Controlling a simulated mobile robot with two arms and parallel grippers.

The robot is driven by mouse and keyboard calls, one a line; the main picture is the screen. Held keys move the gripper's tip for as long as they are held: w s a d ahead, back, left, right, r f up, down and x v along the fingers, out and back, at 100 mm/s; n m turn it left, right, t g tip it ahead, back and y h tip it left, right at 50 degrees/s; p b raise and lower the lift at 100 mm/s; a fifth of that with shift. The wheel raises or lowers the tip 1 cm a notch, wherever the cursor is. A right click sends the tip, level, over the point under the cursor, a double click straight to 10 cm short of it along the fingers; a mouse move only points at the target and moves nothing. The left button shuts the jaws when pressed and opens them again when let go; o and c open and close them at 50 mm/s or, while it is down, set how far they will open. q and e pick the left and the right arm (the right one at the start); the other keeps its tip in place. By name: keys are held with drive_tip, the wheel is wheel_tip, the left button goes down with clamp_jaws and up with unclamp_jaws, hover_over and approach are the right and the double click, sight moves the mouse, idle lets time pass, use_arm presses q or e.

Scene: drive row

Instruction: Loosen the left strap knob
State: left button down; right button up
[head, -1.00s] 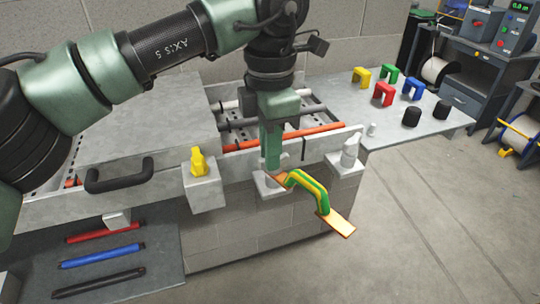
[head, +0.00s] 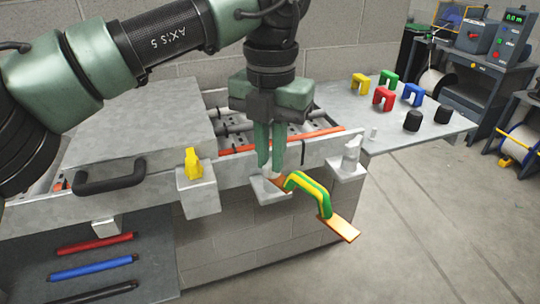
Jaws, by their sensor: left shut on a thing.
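My left gripper (head: 272,168) points down over the middle bracket (head: 262,186) on the trough's front wall. Its two green fingers are closed around a small pale knob, the left strap knob (head: 272,158), mostly hidden between them. A green-and-yellow strap (head: 308,187) arches from just under the fingertips to the right. Its near copper end lies at the bracket under the knob; its far copper plate (head: 341,228) sticks out over the floor. A pale grey knob (head: 352,152) stands on the right bracket (head: 346,170). My right gripper is out of view.
A yellow knob (head: 193,164) stands on the left bracket (head: 198,190). A lid with a black handle (head: 110,177) covers the trough's left part. The side table (head: 400,140) holds coloured clips and black caps. Red, blue and black rods (head: 92,267) lie on a lower shelf.

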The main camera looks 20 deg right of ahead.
use_arm(q)
drive_tip(key=shift+w+r+n, duration=0.1)
drive_tip(key=shift+r+n, duration=0.05)
drive_tip(key=shift+n, duration=0.25)
drive_tip(key=c, duration=1.5)
unclamp_jaws()
drive_tip(key=shift+o, duration=0.2)
wheel_tip(320, 180, up, 8)
drive_tip(key=shift+f, duration=0.15)
